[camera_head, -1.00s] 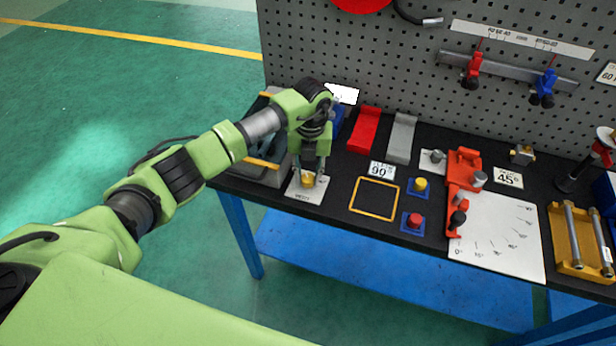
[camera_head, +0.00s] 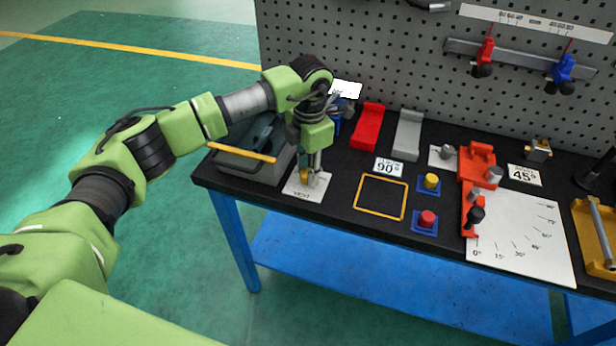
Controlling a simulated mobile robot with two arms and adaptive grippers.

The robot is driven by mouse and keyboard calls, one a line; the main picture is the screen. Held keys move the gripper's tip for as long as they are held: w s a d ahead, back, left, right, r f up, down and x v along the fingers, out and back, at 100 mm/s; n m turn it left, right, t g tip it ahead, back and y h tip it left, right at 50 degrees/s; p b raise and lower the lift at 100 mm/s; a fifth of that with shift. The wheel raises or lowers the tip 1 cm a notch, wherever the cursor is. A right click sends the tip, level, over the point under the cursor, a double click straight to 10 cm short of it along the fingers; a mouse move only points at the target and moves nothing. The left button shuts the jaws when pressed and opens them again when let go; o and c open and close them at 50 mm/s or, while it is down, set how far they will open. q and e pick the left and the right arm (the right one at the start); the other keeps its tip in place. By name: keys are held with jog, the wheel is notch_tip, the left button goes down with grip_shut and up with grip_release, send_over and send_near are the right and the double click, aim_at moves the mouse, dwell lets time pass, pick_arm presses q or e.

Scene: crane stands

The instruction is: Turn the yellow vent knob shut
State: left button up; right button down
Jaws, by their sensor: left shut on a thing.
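The yellow vent knob (camera_head: 304,175) sits on a pale labelled plate (camera_head: 301,191) at the left front of the black bench top. My left gripper (camera_head: 311,174) points down over the plate and is shut on the knob. Its fingers cover part of the knob, so the knob's exact angle cannot be told. My right gripper is not in view.
A grey toolbox (camera_head: 247,165) with a yellow handle stands just left of the plate. Red (camera_head: 367,127) and grey (camera_head: 407,135) blocks stand behind. Right of the plate are a yellow outlined square (camera_head: 381,215), a yellow button (camera_head: 431,181) and a red button (camera_head: 427,218).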

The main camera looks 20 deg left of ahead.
pick_arm(q)
jog(key=shift+f+m+b, duration=0.1)
jog(key=shift+m+b, duration=0.8)
jog(key=shift+m, duration=0.3)
jog(key=shift+m+b, duration=0.7)
jog(key=shift+m, duration=0.4)
jog(key=shift+r, duration=0.2)
jog(key=o, duration=1.1)
jog(key=r, duration=1.2)
jog(key=shift+s+d, duration=0.1)
jog(key=shift+s, duration=0.1)
